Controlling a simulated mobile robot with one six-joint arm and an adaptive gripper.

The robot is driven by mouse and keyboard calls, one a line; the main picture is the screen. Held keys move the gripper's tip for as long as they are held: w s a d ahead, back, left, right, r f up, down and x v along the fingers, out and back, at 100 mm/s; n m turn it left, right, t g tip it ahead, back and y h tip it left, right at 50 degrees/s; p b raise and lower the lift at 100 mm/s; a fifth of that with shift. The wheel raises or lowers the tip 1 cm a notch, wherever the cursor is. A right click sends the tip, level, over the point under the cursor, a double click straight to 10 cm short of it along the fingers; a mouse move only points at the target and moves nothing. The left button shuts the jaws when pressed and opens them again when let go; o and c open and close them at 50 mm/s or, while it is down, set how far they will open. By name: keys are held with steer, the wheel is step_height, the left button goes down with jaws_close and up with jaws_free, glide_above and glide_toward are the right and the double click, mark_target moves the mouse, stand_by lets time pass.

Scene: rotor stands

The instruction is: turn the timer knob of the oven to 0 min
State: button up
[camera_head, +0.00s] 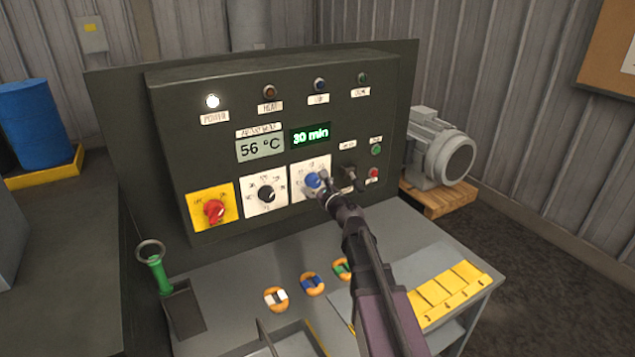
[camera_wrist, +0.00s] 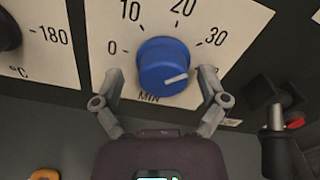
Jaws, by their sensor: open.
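The blue timer knob (camera_wrist: 163,62) sits on a white dial plate (camera_wrist: 95,25) marked 0, 10, 20, 30 and MIN. Its white pointer mark is on the right side, below the 30 numeral in the wrist view. The knob also shows in the head view (camera_head: 312,180), partly covered by my gripper (camera_head: 322,186). The green timer display (camera_head: 310,136) reads 30 min. In the wrist view my gripper (camera_wrist: 161,76) is open, with one finger on each side of the knob. I cannot tell whether either finger touches it.
The black temperature knob (camera_head: 267,194) and the red knob (camera_head: 214,210) are left of the timer. A dark key-like part (camera_head: 350,175) stands close on its right, beside green and red buttons.

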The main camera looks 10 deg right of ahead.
steer(key=shift+c, duration=0.2)
steer(key=shift+d, duration=0.15)
steer(key=c, duration=1.1)
steer(key=shift+n, duration=0.3)
steer(key=n, duration=0.6)
steer(key=shift+w+r, duration=0.1)
steer(key=n, duration=0.7)
steer(key=shift+r, duration=0.1)
steer(key=n, duration=0.6)
steer(key=shift+r+n, duration=0.1)
steer(key=shift+n, duration=0.3)
steer(key=n, duration=0.6)
steer(key=shift+n+p, duration=0.3)
